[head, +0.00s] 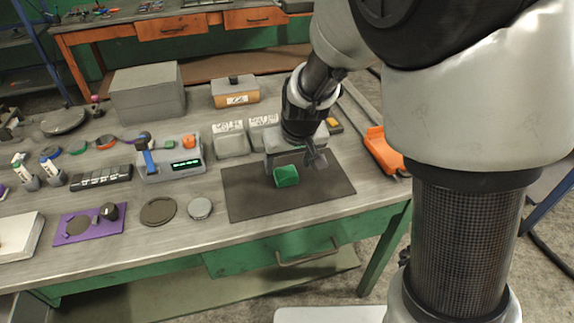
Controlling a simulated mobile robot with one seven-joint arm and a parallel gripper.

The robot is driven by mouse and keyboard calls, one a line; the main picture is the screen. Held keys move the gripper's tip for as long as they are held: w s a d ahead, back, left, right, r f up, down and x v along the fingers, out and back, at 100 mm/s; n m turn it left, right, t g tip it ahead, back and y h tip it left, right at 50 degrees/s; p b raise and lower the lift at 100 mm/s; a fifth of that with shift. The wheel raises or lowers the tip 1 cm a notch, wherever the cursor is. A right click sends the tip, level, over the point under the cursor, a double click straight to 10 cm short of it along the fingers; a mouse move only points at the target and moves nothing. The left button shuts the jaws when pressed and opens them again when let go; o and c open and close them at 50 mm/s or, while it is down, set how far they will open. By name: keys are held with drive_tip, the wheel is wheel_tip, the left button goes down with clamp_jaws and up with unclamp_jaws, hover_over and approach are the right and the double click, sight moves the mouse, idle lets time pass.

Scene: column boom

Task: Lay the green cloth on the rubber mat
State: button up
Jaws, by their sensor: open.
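The green cloth (286,176) is a small folded bundle on the dark rubber mat (245,205), near the middle of its upper half. The mat lies flat at the right part of the workbench. My gripper (293,166) points down just above and behind the cloth, with its fingers spread. The cloth shows in front of and between the fingers. Whether a finger touches the cloth cannot be told from this view.
Two grey boxes (231,141) stand behind the mat. A grey device with a green display (186,163) is to the left. An orange tool (383,150) lies at the bench's right edge. A purple mat (88,223) and round discs (158,211) lie left.

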drive_tip(key=s+d+r+m+p, duration=0.1)
drive_tip(key=s+d+r, duration=0.2)
drive_tip(key=s+r, duration=0.3)
drive_tip(key=s+d+r+p, duration=0.1)
drive_tip(key=s+d+r, duration=0.25)
drive_tip(key=r, duration=0.55)
drive_tip(key=s+d+r+m, duration=0.1)
drive_tip(key=s+d+r, duration=0.1)
drive_tip(key=s, duration=0.4)
drive_tip(key=s+d+r+m+t+h, duration=0.1)
drive_tip(key=s+d+r, duration=0.1)
drive_tip(key=s+d, duration=0.2)
drive_tip(key=shift+s+d, duration=0.4)
drive_tip(key=shift+s, duration=0.6)
